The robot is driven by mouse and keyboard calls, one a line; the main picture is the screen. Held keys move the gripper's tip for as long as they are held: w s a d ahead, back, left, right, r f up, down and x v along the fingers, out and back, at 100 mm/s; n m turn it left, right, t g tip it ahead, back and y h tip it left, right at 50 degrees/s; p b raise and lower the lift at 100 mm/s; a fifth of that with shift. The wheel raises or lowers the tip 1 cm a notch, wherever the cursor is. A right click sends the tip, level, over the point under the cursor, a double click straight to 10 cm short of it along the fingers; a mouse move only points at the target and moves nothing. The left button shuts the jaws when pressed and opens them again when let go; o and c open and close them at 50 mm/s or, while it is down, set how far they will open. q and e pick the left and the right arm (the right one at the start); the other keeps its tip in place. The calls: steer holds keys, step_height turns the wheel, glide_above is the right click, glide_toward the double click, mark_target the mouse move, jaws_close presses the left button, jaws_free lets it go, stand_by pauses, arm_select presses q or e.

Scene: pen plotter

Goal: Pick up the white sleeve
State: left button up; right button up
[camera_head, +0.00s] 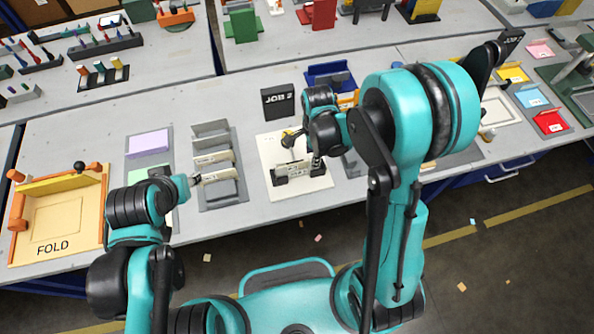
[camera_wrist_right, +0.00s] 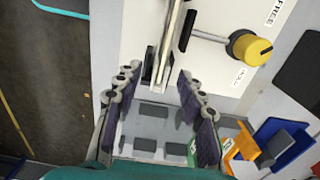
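A thin pale upright piece, possibly the white sleeve (camera_head: 300,170), stands in a black holder on a white board (camera_head: 268,150). In the right wrist view, its narrow edge (camera_wrist_right: 170,38) shows just ahead of my right fingers. In the head view my right gripper (camera_head: 318,160) is at the right end of the holder. My left gripper (camera_head: 194,181) is beside a grey rack (camera_head: 222,198) holding pale upright pieces (camera_head: 214,158); its fingers are too small to read.
A yellow knob (camera_wrist_right: 252,48) on a lever sits on the white board. A black JOB sign (camera_head: 277,101) stands behind it. A blue bin (camera_head: 330,75) is at the back, and an orange FOLD tray (camera_head: 60,218) is at far left.

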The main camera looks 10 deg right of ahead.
step_height(320, 180, down, 3)
steer(key=shift+w+f+b, duration=0.1)
steer(key=shift+b, duration=0.25)
jaws_close()
steer(key=shift+r, duration=0.2)
